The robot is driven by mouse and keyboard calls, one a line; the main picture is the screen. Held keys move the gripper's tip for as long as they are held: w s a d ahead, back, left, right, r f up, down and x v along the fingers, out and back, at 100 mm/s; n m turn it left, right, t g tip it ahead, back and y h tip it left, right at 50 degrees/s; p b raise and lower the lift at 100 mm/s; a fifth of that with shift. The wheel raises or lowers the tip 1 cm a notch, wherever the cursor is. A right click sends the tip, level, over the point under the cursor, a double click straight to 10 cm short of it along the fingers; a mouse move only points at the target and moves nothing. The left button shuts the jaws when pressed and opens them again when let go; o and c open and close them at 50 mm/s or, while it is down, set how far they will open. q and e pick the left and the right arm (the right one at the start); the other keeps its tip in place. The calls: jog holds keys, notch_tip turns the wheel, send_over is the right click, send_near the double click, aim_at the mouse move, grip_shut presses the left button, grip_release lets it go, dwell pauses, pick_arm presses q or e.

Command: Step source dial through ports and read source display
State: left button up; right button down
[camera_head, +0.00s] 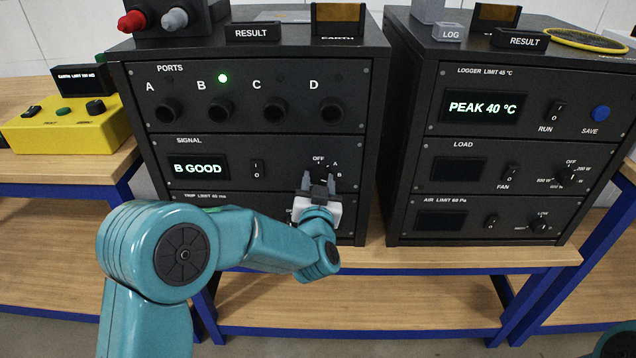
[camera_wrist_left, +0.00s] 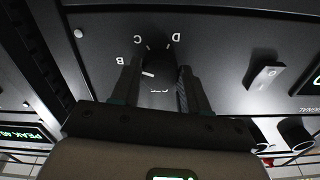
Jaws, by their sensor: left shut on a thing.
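The source dial (camera_head: 321,171) is a black knob on the SIGNAL panel, marked OFF, A and B in the head view. My left gripper (camera_head: 318,183) is shut on it, with fingers on either side and partly hiding it. In the left wrist view the dark dial (camera_wrist_left: 158,58) sits between the fingers of my left gripper (camera_wrist_left: 158,80), with letters B, C and D around it. The source display (camera_head: 198,168) reads "B GOOD" in green. Above, in the row of ports A to D, a green light is lit over port B (camera_head: 220,109). My right gripper is out of view.
A rocker switch (camera_head: 257,168) lies between display and dial. The TRIP LIMIT panel below is partly hidden by my left arm. A second rack (camera_head: 520,140) at the right has a display reading "PEAK 40 °C". A yellow box (camera_head: 65,130) stands at the left.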

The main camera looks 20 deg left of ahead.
pick_arm(q)
jog(key=m+p, duration=0.1)
jog(key=m, duration=0.3)
jog(key=shift+r, duration=0.1)
jog(key=shift+m+p, duration=0.35)
jog(key=shift+m, duration=1.45)
jog(key=o, duration=1.1)
jog(key=shift+c, duration=0.2)
jog(key=v, duration=1.6)
jog(key=shift+s+b, duration=0.2)
jog(key=shift+b, duration=0.1)
